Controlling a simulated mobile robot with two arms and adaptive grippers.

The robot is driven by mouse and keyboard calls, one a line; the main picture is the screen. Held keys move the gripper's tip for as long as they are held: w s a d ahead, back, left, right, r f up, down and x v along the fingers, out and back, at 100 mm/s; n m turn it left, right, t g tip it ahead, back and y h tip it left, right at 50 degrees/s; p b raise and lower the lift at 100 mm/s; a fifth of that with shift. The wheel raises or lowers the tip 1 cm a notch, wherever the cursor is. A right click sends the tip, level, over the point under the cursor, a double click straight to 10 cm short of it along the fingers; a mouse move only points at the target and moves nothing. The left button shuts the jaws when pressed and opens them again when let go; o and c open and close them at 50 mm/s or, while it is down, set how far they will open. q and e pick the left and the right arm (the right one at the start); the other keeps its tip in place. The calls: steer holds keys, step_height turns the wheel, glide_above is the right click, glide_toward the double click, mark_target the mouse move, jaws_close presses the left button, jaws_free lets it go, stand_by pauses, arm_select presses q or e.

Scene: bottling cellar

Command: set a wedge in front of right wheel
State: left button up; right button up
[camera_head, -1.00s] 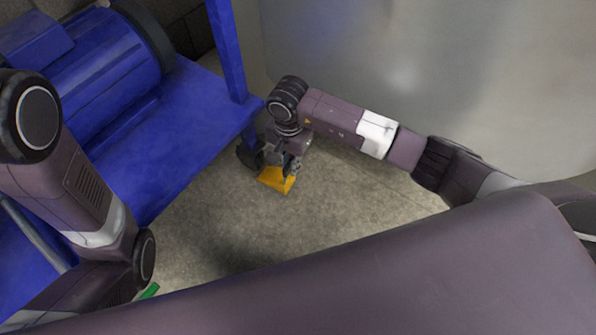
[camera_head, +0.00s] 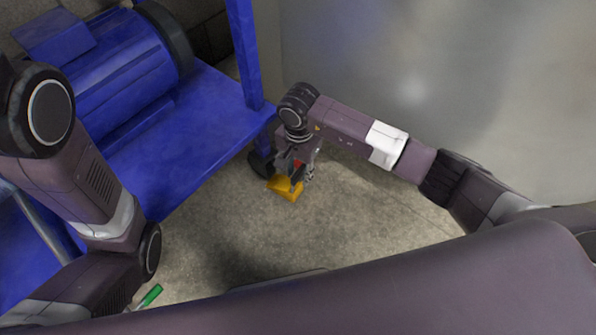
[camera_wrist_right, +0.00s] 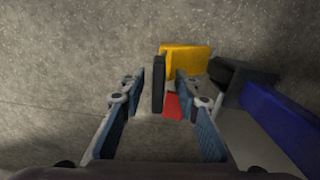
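The yellow wedge (camera_head: 287,189) lies on the concrete floor beside the dark wheel (camera_head: 260,164) under the blue frame's near right corner. In the right wrist view the wedge (camera_wrist_right: 186,61) has its right end close to the wheel (camera_wrist_right: 236,74); I cannot tell whether they touch. A dark upright bar (camera_wrist_right: 158,84), perhaps the wedge's handle, and a red patch (camera_wrist_right: 173,106) show between my right fingers. My right gripper (camera_wrist_right: 158,92) is open around the bar, with gaps on both sides. It also shows above the wedge in the head view (camera_head: 297,170). My left gripper is out of sight.
The blue frame (camera_head: 190,135) carries a blue motor-like cylinder (camera_head: 120,75) on the left. A large grey metal tank (camera_head: 450,90) stands behind my right arm. A green object (camera_head: 152,295) lies low near my left arm. The floor in the middle (camera_head: 240,235) is clear.

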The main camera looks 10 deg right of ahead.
steer(key=shift+r, duration=4.05)
